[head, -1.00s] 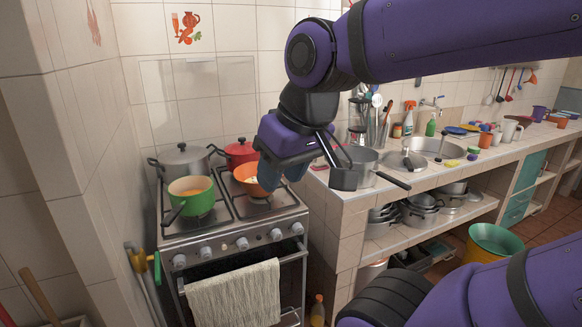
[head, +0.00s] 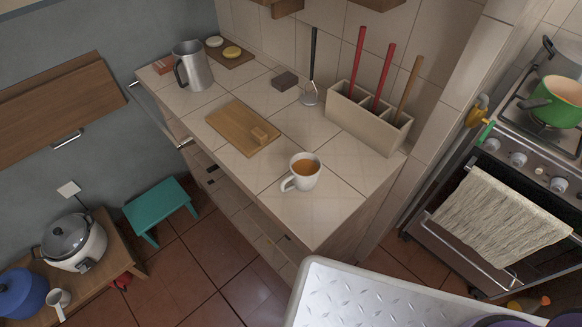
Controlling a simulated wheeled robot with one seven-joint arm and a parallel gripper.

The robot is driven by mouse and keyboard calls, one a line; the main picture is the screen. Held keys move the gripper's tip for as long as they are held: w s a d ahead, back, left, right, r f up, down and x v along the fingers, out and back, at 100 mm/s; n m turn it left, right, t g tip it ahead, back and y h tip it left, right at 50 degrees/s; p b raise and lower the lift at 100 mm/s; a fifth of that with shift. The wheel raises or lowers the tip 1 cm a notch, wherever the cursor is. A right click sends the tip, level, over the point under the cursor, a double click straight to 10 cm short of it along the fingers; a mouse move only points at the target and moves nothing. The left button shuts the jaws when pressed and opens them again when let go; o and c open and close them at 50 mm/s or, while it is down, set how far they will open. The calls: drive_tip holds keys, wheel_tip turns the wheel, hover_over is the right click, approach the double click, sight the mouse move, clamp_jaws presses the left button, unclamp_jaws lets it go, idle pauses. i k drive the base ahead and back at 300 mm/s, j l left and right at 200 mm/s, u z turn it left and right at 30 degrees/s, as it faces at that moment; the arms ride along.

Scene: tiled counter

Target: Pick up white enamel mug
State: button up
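A white mug (head: 303,172) with brown liquid in it stands upright near the front edge of the tiled counter (head: 310,215). Its handle points to the lower left.
A cutting board (head: 238,128), metal jug (head: 192,66) and divided utensil box (head: 366,118) share the counter. The stove (head: 500,190) is at right. A white textured tray (head: 370,295) fills the bottom. A teal stool (head: 160,208) and rice cooker (head: 72,243) are at left.

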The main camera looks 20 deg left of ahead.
sight(306, 167)
drive_tip(key=j+u, duration=0.15)
drive_tip(key=u, duration=0.25)
drive_tip(key=j+u, duration=0.15)
drive_tip(key=u, duration=0.25)
drive_tip(key=l+u, duration=0.25)
drive_tip(key=j+z, duration=0.9)
drive_tip(key=k+j+z, duration=0.15)
drive_tip(key=j+z, duration=0.3)
